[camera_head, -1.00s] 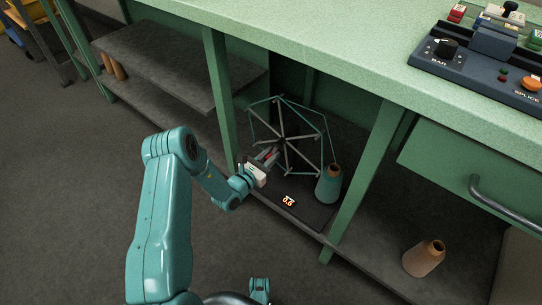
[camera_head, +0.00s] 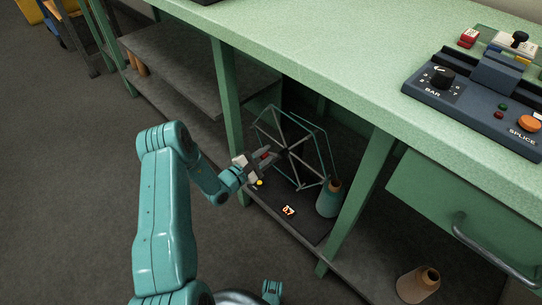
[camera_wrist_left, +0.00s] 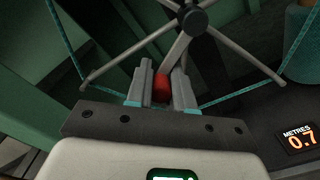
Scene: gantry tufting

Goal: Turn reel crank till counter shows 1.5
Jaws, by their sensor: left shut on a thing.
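The reel (camera_head: 290,155) is a spoked grey frame with teal yarn round it, standing on the lower shelf under the bench. In the left wrist view its hub (camera_wrist_left: 193,20) is at the top. My left gripper (camera_head: 262,158) is shut on the red crank handle (camera_wrist_left: 162,88), just in front of the reel. The counter (camera_head: 288,211) sits on the shelf below the reel. In the left wrist view the counter (camera_wrist_left: 299,138) reads 0.7 metres.
A teal yarn cone (camera_head: 328,200) stands close to the reel's right. Green bench legs (camera_head: 358,196) frame the opening on both sides. A brown cone (camera_head: 418,284) is on the shelf to the right. A control box (camera_head: 475,97) sits on the bench top.

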